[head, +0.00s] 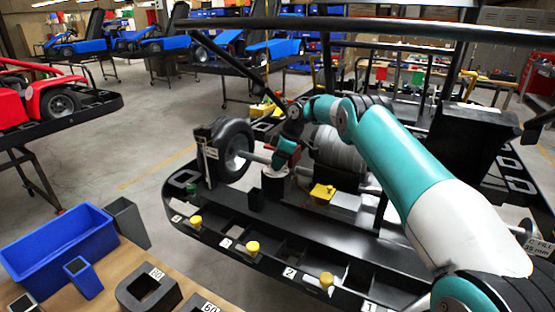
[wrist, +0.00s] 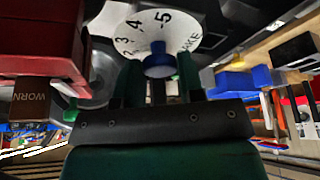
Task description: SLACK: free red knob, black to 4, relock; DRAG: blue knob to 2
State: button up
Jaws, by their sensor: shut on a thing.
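The blue knob (wrist: 158,62) stands in front of a white dial (wrist: 137,38) in the wrist view. In the head view my gripper (head: 285,157) is low over the white top of a black post (head: 275,188), and the knob is hidden. I cannot make out the black knob or a red knob for certain.
A black tyre (head: 233,145) stands left of my gripper. Yellow knobs (head: 253,248) line the kart stand's front edge (head: 215,240). A red block (wrist: 38,45) is close on the left in the wrist view. A blue bin (head: 60,245) sits on the front-left table.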

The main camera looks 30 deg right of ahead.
jog(key=o, duration=0.9)
jog(key=p+v, duration=0.3)
jog(key=v, duration=0.9)
jog(key=shift+d, duration=0.1)
